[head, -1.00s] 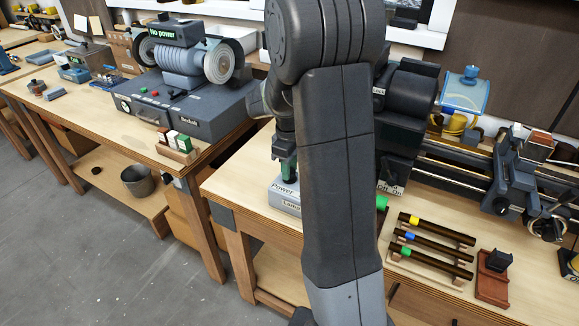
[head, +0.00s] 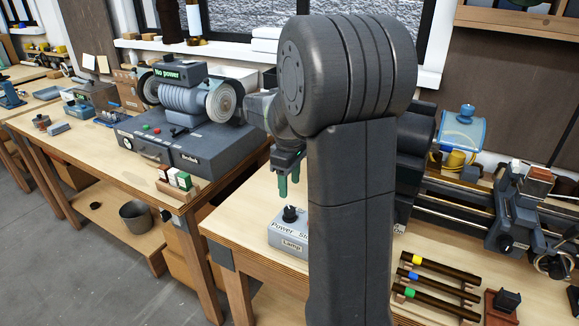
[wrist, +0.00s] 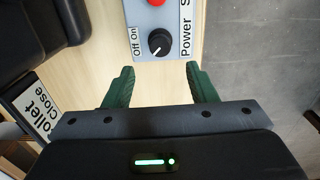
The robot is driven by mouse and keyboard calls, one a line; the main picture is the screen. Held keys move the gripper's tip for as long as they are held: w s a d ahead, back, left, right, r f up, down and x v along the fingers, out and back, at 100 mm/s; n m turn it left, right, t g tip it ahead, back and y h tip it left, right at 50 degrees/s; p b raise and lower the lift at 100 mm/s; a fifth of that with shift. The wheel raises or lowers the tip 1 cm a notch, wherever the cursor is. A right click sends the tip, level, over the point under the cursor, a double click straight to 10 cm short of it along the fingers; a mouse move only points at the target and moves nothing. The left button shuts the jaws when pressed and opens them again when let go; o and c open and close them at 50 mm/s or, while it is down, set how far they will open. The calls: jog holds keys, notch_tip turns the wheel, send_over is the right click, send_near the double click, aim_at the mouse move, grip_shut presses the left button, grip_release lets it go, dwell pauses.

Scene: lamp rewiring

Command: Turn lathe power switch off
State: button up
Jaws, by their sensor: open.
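A grey box marked "Power St..." and "Lamp" (head: 288,237) stands on the bench left of the lathe (head: 515,205). It has a black knob (head: 290,214). The wrist view shows a knob (wrist: 160,42) beside an "Off On" label (wrist: 138,42); its white mark appears to point toward the "Off" end. A red button (wrist: 156,2) is cut by the top edge. My gripper (head: 289,185) hangs above the box, its green fingers open, empty and apart from the knob. My arm hides part of the lathe's headstock, and I cannot see a switch on it.
A "Collet Close" label (wrist: 40,108) is left of my fingers in the wrist view. Bars with coloured bands (head: 435,285) lie on a rack in front of the lathe. A grinder marked "No power" (head: 180,72) stands on the left bench. A floor gap separates the benches.

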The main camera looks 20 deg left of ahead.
notch_tip(320, 180, up, 6)
jog(key=f, duration=0.1)
send_over(289, 209)
jog(key=shift+w+r, duration=0.1)
jog(key=shift+r, duration=0.15)
notch_tip(289, 209, down, 14)
jog(key=shift+p, duration=0.3)
dwell(0.5)
jog(key=shift+r, duration=0.1)
